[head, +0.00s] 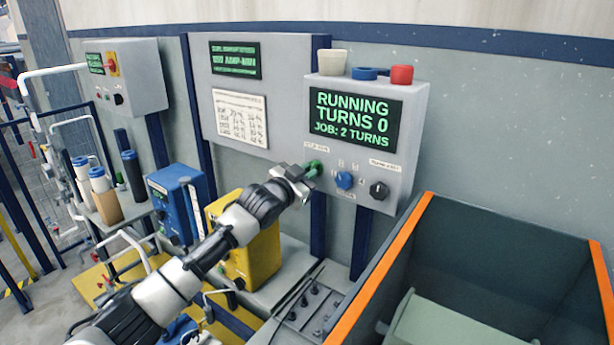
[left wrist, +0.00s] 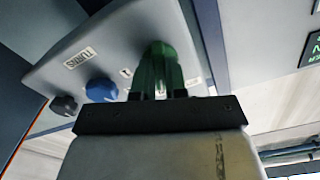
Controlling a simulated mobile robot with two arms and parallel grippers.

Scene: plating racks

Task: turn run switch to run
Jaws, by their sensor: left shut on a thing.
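The run switch is a green knob (head: 314,167) at the lower left of a grey control box (head: 408,150). My left gripper (head: 303,174) reaches it from the left and is shut on it. In the left wrist view the green knob (left wrist: 158,62) stands between the fingertips of my gripper (left wrist: 165,93). The jaws hide part of the knob and its label. The box's screen (head: 352,119) reads "RUNNING", "TURNS 0" and "JOB: 2 TURNS". My right gripper is not in view.
A blue knob (head: 344,180) and a black knob (head: 379,190) sit right of the green one. An orange-edged bin (head: 386,262) stands below right. A yellow unit (head: 256,258) stands below the arm.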

